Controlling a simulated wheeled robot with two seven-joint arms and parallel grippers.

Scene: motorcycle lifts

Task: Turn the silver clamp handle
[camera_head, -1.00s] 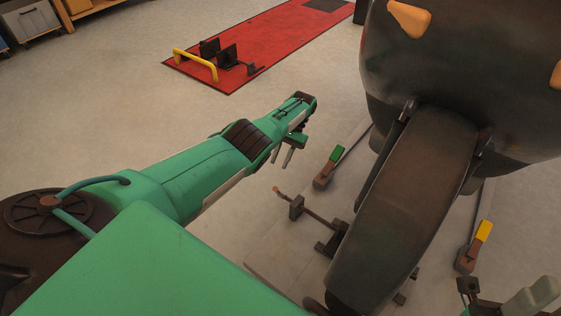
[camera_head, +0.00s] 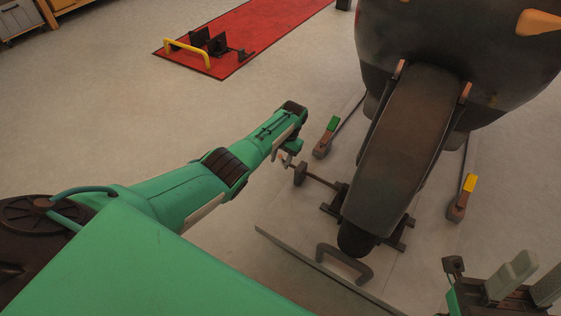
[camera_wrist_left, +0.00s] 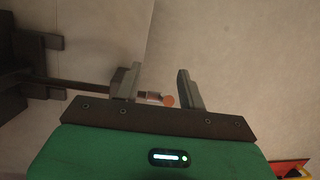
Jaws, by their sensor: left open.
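The vise-like wheel clamp (camera_head: 334,207) stands around the foot of the motorcycle wheel (camera_head: 394,150). Its screw rod (camera_head: 322,180) points left toward my left gripper (camera_head: 284,152). In the left wrist view, the small silver handle (camera_wrist_left: 150,96) with an orange-pink knob (camera_wrist_left: 169,101) lies between the two open fingers of my left gripper (camera_wrist_left: 157,87). The knob is nearer the right finger. I cannot tell whether either finger touches the handle. In the head view the handle is mostly hidden by the gripper.
A green-tipped lever (camera_head: 332,124) and a yellow-tipped lever (camera_head: 469,183) stand either side of the wheel. A red lift (camera_head: 240,42) with a yellow bar lies behind. The floor between is clear.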

